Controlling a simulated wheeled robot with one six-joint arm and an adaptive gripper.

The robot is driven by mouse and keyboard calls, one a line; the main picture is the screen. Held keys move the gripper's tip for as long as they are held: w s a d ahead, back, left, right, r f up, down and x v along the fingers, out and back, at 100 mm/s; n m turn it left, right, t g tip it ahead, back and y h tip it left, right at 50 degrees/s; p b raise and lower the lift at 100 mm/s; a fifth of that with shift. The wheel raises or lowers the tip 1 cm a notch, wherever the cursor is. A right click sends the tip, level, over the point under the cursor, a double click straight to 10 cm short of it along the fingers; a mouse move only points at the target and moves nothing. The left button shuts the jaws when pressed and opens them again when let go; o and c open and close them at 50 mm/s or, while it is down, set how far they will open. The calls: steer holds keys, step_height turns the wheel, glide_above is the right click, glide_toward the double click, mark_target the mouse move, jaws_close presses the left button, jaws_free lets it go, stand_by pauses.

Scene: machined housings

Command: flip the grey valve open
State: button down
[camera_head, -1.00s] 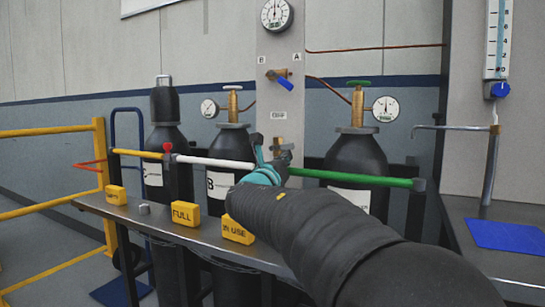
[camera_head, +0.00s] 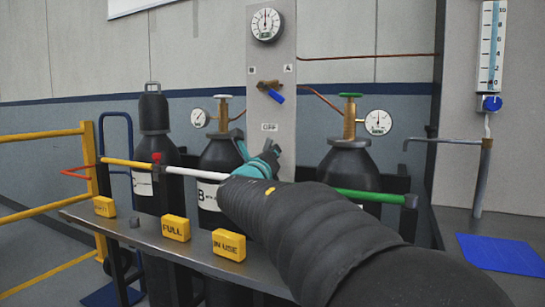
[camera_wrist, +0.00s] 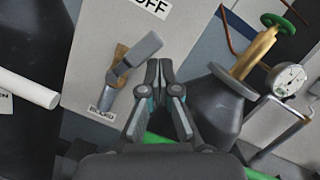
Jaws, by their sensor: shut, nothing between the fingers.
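The grey valve shows in the wrist view as a grey lever (camera_wrist: 143,49) on a brass body (camera_wrist: 119,60), mounted on the pale panel. The lever slants up to the right, and a small label sits below the body. My gripper (camera_wrist: 159,66) is shut and empty. Its tips are just right of the lever and below its free end; I cannot tell whether they touch. In the head view my gripper (camera_head: 257,146) is in front of the lower panel, above the striped bar, and this valve is hidden behind it.
A blue-handled valve (camera_head: 272,92) and a round gauge (camera_head: 266,24) are higher on the panel. The bar's white part (camera_head: 188,171) and green part (camera_head: 370,196) run across in front. Dark cylinders stand behind, and yellow blocks (camera_head: 229,245) sit on the shelf.

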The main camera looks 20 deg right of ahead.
steer(key=shift+w+a+r+p, duration=0.35)
steer(key=shift+w+a+r, duration=0.15)
steer(key=shift+r, duration=0.25)
steer(key=shift+w+a+r, duration=0.1)
steer(key=shift+w+a, duration=0.05)
stand_by(0.4)
steer(key=s+a, duration=0.5)
steer(key=s, duration=0.3)
steer(key=shift+a, duration=0.3)
steer(key=shift+s, duration=0.1)
